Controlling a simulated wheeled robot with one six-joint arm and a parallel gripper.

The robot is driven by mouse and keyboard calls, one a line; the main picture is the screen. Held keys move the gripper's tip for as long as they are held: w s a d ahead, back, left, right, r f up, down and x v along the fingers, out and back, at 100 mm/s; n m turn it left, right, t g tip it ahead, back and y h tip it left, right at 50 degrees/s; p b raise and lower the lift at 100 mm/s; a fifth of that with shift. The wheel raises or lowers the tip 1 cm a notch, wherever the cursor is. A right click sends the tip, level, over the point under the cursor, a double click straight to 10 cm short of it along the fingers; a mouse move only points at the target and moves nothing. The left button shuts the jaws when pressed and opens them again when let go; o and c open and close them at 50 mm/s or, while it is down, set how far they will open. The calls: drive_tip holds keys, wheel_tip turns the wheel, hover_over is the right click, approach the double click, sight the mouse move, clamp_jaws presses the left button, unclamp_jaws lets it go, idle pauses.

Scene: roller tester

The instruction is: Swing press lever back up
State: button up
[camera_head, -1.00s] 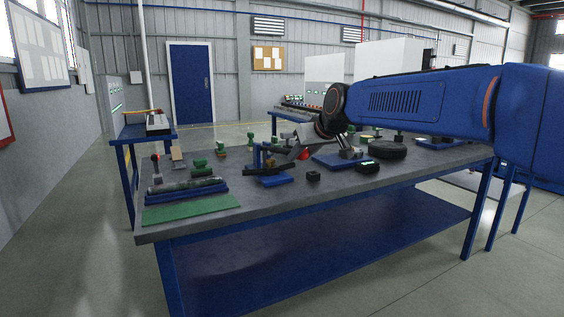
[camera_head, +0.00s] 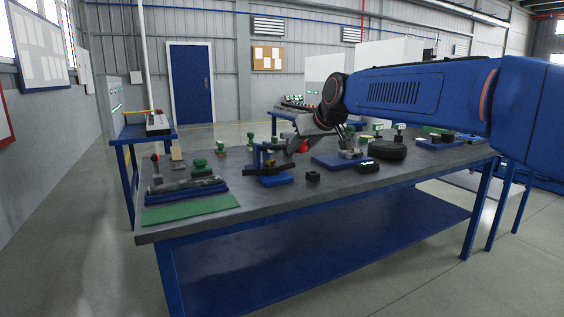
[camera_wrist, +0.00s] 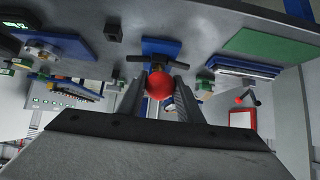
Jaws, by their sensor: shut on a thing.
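The press (camera_head: 270,181) stands on the workbench, with a blue base, a blue upright and dark bars. Its lever ends in a red ball knob (camera_head: 303,146), seen just above and right of the press base. My gripper (camera_head: 299,143) is at the knob, reaching in from the upper right. In the wrist view the red knob (camera_wrist: 159,85) sits between the two fingertips of my gripper (camera_wrist: 160,88), which is shut on it. The blue press base (camera_wrist: 161,46) shows beyond the knob. The lever's rod is mostly hidden behind the knob and fingers.
The grey workbench (camera_head: 225,216) carries a green mat (camera_head: 190,210) and a roller on a blue stand (camera_head: 187,188) at left. Green-topped pieces stand behind the press.

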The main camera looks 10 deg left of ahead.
drive_tip(key=shift+w+a+r, duration=0.15)
drive_tip(key=shift+w+r, duration=0.05)
drive_tip(key=shift+r, duration=0.65)
drive_tip(key=shift+w+a+r, duration=0.1)
drive_tip(key=shift+w+r, duration=0.1)
drive_tip(key=shift+r, duration=0.65)
drive_tip(key=shift+w+a+r, duration=0.2)
drive_tip(key=shift+w+r, duration=0.1)
drive_tip(key=shift+r, duration=0.5)
drive_tip(key=shift+w+a+r, duration=0.25)
drive_tip(key=shift+w+r, duration=0.1)
drive_tip(key=shift+r, duration=0.5)
drive_tip(key=shift+w+a+r, duration=0.2)
drive_tip(key=shift+w+r, duration=0.1)
drive_tip(key=shift+r, duration=0.5)
idle(0.3)
drive_tip(key=shift+w+a+r, duration=0.3)
drive_tip(key=shift+w+r, duration=0.15)
drive_tip(key=shift+r, duration=0.25)
drive_tip(key=shift+w+a+r, duration=0.25)
drive_tip(key=shift+w+r, duration=0.15)
drive_tip(key=shift+r, duration=0.35)
drive_tip(key=shift+w+a+r, duration=0.3)
drive_tip(key=shift+w+r, duration=0.15)
drive_tip(key=shift+r, duration=0.25)
